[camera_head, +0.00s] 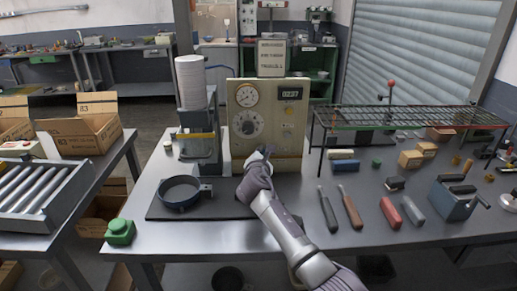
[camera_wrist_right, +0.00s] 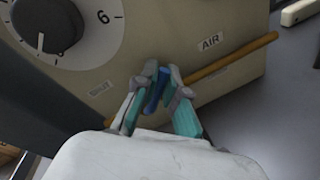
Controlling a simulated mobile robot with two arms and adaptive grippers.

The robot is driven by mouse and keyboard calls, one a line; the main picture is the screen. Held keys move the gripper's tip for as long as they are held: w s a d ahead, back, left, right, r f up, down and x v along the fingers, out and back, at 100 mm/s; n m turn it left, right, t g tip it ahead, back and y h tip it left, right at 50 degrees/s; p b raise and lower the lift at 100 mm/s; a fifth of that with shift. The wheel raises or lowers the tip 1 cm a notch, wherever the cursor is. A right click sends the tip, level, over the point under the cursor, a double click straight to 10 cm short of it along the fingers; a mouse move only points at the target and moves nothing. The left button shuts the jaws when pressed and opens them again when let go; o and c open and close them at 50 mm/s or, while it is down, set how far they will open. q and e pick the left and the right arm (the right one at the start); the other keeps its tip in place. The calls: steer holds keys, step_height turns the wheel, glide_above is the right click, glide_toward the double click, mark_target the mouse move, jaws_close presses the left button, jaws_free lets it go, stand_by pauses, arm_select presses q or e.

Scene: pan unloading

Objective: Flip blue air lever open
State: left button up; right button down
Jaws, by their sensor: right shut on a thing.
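The beige control box (camera_head: 290,128) stands on the grey table, with a round gauge, a dial (camera_wrist_right: 48,22) and a display on its front. The right wrist view shows an "AIR" label (camera_wrist_right: 210,42) and a second label, seemingly "SHUT" (camera_wrist_right: 100,89), low on its face. My right gripper (camera_head: 265,157) reaches the lower front of the box. In the wrist view its fingers (camera_wrist_right: 157,75) are closed around the blue lever (camera_wrist_right: 155,94), between the two labels. The lever's base is partly hidden by the fingers. My left gripper is out of view.
A brown rod (camera_wrist_right: 235,58) runs across the lower box face behind the fingers. A round dark pan-like ring (camera_head: 180,207) lies on a dark mat to the left. Two handled tools (camera_head: 351,212) and several blocks lie to the right. A wire rack (camera_head: 405,118) stands behind them.

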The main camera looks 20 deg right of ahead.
steer(key=f+m, duration=0.1)
steer(key=m, duration=0.1)
steer(key=d+m+y, duration=0.1)
steer(key=m, duration=0.1)
steer(key=shift+s+f, duration=0.15)
steer(key=shift+f, duration=0.2)
steer(key=shift+d+f+m+y, duration=0.1)
steer(key=shift+f+m+y, duration=0.3)
steer(key=shift+m, duration=0.5)
steer(key=shift+d+f+m+y, duration=0.15)
steer(key=shift+f+m, duration=0.3)
steer(key=shift+m, duration=0.45)
steer(key=shift+a, duration=0.15)
steer(key=c, duration=1.2)
jaws_free()
steer(key=shift+c, duration=0.2)
steer(key=v, duration=1.2)
steer(key=shift+s, duration=0.1)
